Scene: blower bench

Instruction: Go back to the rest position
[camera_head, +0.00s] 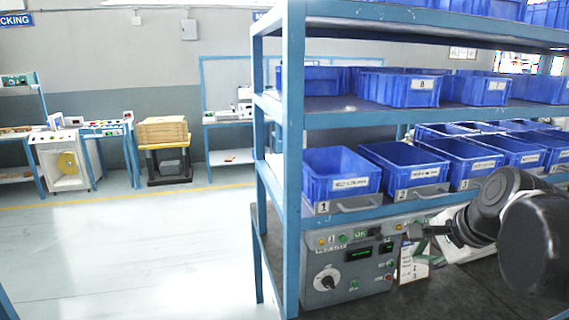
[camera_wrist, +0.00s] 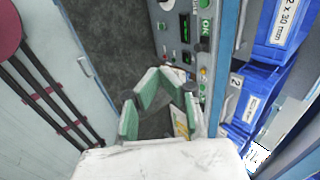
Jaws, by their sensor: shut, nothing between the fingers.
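My gripper (camera_wrist: 158,98) shows in the wrist view with its green-padded fingers. It is shut with nothing held, above the dark bench top (camera_wrist: 118,38) and beside the grey control panel (camera_wrist: 178,28). In the head view my dark arm reaches in from the right edge, in front of the shelf rack. The gripper end (camera_head: 418,231) is small and partly hidden there, near the right side of the control panel (camera_head: 345,268). A small card with yellow marks (camera_wrist: 180,122) lies close to the fingers in the wrist view.
A blue rack post (camera_head: 292,160) stands left of the panel. Numbered blue bins (camera_head: 340,174) line the shelf just above it, close to my arm. More bins (camera_head: 398,88) fill the upper shelf. Open floor (camera_head: 140,245) lies left of the rack.

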